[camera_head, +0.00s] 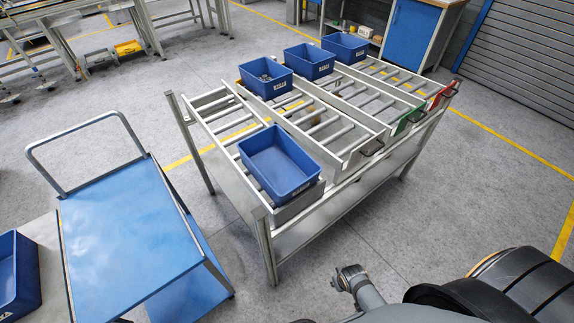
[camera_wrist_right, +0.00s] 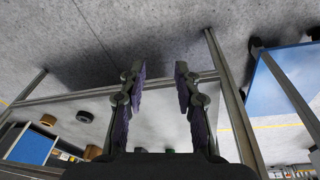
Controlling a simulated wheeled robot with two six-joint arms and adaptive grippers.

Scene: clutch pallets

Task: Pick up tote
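An empty blue tote (camera_head: 280,162) sits at the near end of the left lane of a metal roller rack (camera_head: 326,165). Three more blue totes stand at the rack's far end: one with small parts inside (camera_head: 266,76), a middle one (camera_head: 310,61) and a right one (camera_head: 345,46). Another blue tote (camera_head: 16,272) is cut off at the left edge. My right gripper (camera_wrist_right: 157,80) is open, its purple-padded fingers apart with nothing between them. No tote shows clearly in the right wrist view. My left gripper is not in view.
A blue-topped cart (camera_head: 128,232) with a tubular handle stands left of the rack and also shows in the wrist view (camera_wrist_right: 280,82). Rack legs and rails are near my right gripper. Grey floor is free in front of the rack.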

